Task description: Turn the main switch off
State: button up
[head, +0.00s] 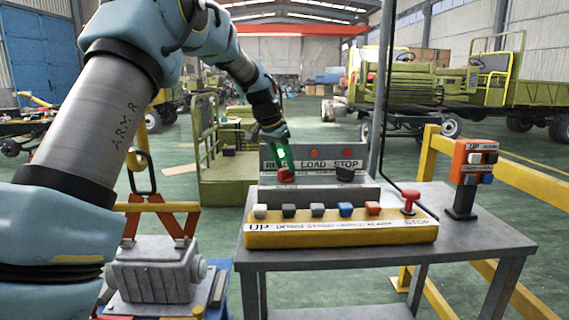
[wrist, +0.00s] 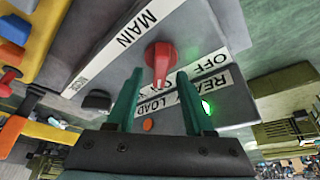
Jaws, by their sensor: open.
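The main switch is a red rotary knob (wrist: 160,58) on a grey sloped panel, with a MAIN label (wrist: 137,27) beside it and an OFF label (wrist: 205,64) near its other side. In the head view the red knob (head: 286,174) sits at the panel's left. My gripper (wrist: 160,74) is open, its two green fingers apart on either side of the knob's handle in the wrist view. I cannot tell whether they touch it. My gripper (head: 280,146) hides part of the panel's left end in the head view. A green lamp (wrist: 207,106) is lit.
A black knob (head: 345,174) sits right of the red one. In front is a yellow button box (head: 340,235) with several buttons and a red mushroom stop (head: 410,197). An orange button pendant (head: 473,160) stands at the table's right. Yellow rails (head: 520,180) flank the table.

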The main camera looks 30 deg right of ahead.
jog(key=shift+d+f, duration=0.2)
jog(key=shift+f, duration=0.3)
grip_shut()
dwell(0.3)
